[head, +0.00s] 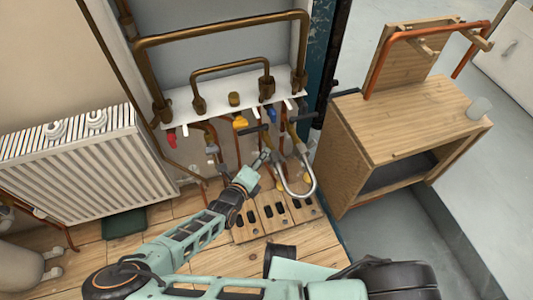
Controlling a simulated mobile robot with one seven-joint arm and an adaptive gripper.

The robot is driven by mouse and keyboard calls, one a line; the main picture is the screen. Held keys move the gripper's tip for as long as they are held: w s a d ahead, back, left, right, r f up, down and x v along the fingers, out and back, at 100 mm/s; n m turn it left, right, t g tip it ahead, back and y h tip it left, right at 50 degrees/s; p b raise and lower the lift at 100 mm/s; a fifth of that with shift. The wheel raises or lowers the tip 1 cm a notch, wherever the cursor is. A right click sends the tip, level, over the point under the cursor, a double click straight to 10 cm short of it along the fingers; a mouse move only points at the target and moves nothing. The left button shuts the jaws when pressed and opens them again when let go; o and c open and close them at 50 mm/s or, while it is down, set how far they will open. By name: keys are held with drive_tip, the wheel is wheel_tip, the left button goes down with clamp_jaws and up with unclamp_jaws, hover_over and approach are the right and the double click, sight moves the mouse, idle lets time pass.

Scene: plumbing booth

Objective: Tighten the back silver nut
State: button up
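My gripper (265,158) reaches toward the pipes below the white shelf (236,99). It is small in the picture, and I cannot tell whether its fingers are open or shut or touch anything. Small grey, nut-like fittings (212,149) sit on the copper pipes to the left of my gripper. A curved silver hose (312,182) hangs to the right of my gripper, with fittings at its ends. I cannot tell which fitting is the back silver nut. My gripper and wrist may hide part of the pipework.
A white radiator (88,165) stands at the left. A wooden cabinet (412,120) with a copper pipe (425,33) on top stands at the right. A slotted wooden board (275,216) lies below my gripper. Valves with red (171,139), yellow (240,121) and blue (271,114) parts hang under the shelf.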

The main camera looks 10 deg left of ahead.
drive_tip(key=shift+w+f, duration=0.1)
drive_tip(key=shift+w, duration=0.15)
drive_tip(key=shift+c, duration=0.6)
clamp_jaws()
drive_tip(key=r+p, duration=0.1)
drive_tip(key=p, duration=0.2)
drive_tip(key=shift+r+g+y+p, duration=0.1)
drive_tip(key=shift+g+y+p, duration=0.2)
drive_tip(key=shift+p, duration=0.7)
drive_tip(key=shift+w+m+p, duration=0.1)
drive_tip(key=shift+m+p, duration=0.2)
drive_tip(key=shift+p, duration=0.05)
drive_tip(key=shift+d+f+p, duration=0.1)
drive_tip(key=shift+f+p, duration=0.15)
drive_tip(key=shift+p, duration=0.1)
